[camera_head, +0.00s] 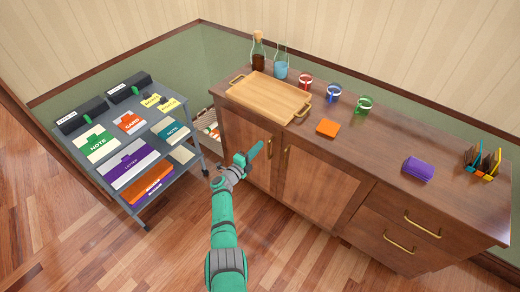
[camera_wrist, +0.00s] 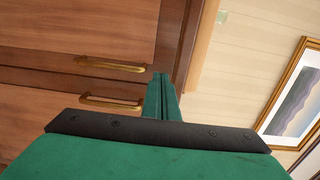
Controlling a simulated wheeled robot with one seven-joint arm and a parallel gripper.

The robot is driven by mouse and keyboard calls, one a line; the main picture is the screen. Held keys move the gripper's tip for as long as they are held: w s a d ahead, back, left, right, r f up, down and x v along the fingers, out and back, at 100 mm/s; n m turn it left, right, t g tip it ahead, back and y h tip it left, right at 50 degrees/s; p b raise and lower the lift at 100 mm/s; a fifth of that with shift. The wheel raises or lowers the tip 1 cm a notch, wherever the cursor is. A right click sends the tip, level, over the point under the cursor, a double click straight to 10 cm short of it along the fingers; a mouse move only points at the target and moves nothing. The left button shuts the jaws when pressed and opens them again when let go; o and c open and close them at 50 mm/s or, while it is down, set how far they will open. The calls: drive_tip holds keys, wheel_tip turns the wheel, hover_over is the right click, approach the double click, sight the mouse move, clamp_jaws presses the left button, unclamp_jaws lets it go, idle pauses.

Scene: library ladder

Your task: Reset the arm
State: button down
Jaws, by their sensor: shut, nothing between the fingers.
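My gripper (camera_head: 256,151) is at the end of my green arm, in front of the left part of the wooden cabinet (camera_head: 316,187). Its fingers are shut with nothing between them. In the wrist view the closed green fingers (camera_wrist: 163,97) stand close together above a dark bar. The cabinet front with two brass handles (camera_wrist: 112,64) shows behind them, turned on its side. The arm reaches up from the bottom of the head view, slightly bent.
A grey cart (camera_head: 146,227) with folders stands at left, near a basket (camera_head: 205,131). On the cabinet are a wooden tray (camera_head: 268,98), bottles (camera_head: 258,52), mugs (camera_head: 333,93), an orange item (camera_head: 328,128), a purple item (camera_head: 418,169) and a holder (camera_head: 484,163). Floor at lower left is clear.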

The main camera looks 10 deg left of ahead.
drive_tip(key=shift+w+a, duration=0.3)
drive_tip(key=shift+a, duration=0.65)
drive_tip(key=shift+w+a, duration=0.3)
drive_tip(key=shift+a, duration=0.65)
drive_tip(key=s+d+f+n+t+y, duration=0.25)
drive_tip(key=s+d+f+n, duration=0.5)
drive_tip(key=s+d, duration=0.55)
drive_tip(key=s+d+f+n+y, duration=0.1)
drive_tip(key=s+n, duration=0.2)
drive_tip(key=s, duration=0.6)
drive_tip(key=s+d+n+y, duration=0.2)
drive_tip(key=s+n, duration=0.1)
drive_tip(key=s, duration=0.6)
drive_tip(key=s+r+n+y, duration=0.1)
drive_tip(key=s+r+n, duration=0.2)
drive_tip(key=s, duration=0.7)
drive_tip(key=s+r+n+y, duration=0.2)
drive_tip(key=s+r+n, duration=0.1)
drive_tip(key=s, duration=0.7)
drive_tip(key=s+a+r+n+g, duration=0.3)
drive_tip(key=s+r+n, duration=0.1)
drive_tip(key=s+r, duration=0.9)
wheel_tip(320, 180, up, 3)
drive_tip(key=shift+s, duration=0.2)
